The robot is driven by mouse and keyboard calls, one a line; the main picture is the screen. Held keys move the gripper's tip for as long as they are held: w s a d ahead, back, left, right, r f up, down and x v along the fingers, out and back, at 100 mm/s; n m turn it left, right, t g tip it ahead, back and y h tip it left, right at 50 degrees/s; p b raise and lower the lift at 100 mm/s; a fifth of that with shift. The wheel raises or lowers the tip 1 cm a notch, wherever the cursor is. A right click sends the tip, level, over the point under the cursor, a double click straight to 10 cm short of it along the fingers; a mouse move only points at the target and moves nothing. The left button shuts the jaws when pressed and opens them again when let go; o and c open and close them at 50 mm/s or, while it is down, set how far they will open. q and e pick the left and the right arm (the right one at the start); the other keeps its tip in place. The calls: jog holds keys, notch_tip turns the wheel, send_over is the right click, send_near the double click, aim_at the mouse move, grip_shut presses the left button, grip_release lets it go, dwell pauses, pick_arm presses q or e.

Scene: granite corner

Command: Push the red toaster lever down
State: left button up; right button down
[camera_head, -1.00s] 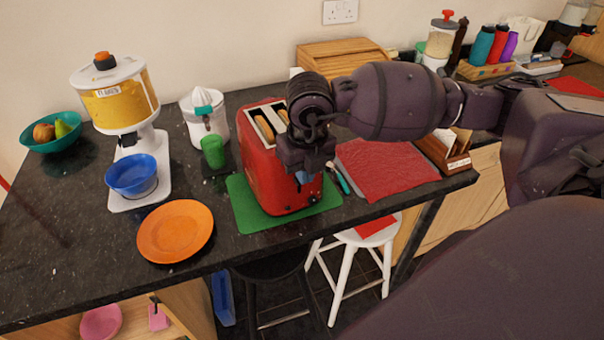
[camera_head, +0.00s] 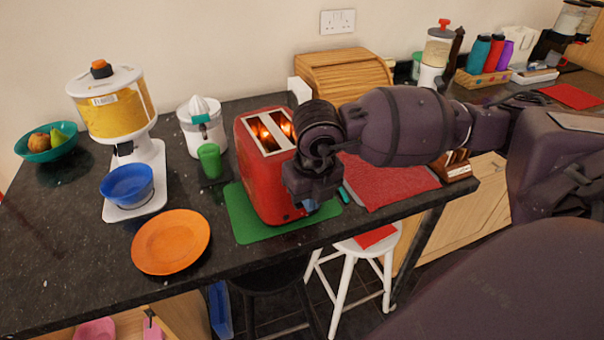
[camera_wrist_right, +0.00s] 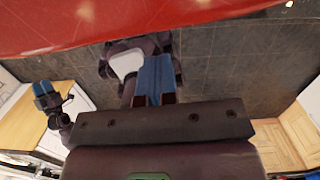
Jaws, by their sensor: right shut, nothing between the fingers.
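The red toaster (camera_head: 262,185) stands upright on a green mat (camera_head: 240,222). Its two slots glow orange and the bread sits low inside. The lever is hidden behind my right gripper (camera_head: 311,204), which is at the toaster's right end, pointing down, shut and empty. In the right wrist view, the gripper's blue-padded fingers (camera_wrist_right: 154,78) are close together below the toaster's red body (camera_wrist_right: 120,22). What looks like my left gripper (camera_wrist_right: 44,92) shows small at the left of that view; its jaw opening is unclear. The left gripper is not in the head view.
A green cup (camera_head: 209,160) and a white juicer (camera_head: 203,125) stand left of the toaster. An orange plate (camera_head: 171,242) lies near the front edge. A red cloth (camera_head: 390,182) lies to the right, and a wooden bread box (camera_head: 345,73) stands behind.

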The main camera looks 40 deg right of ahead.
jog(key=shift+w+f, duration=0.1)
notch_tip(320, 180, up, 11)
jog(key=s, duration=0.1)
dwell(0.5)
jog(key=shift+s+a+f, duration=0.1)
jog(key=shift+a+f, duration=0.05)
jog(key=shift+a, duration=0.05)
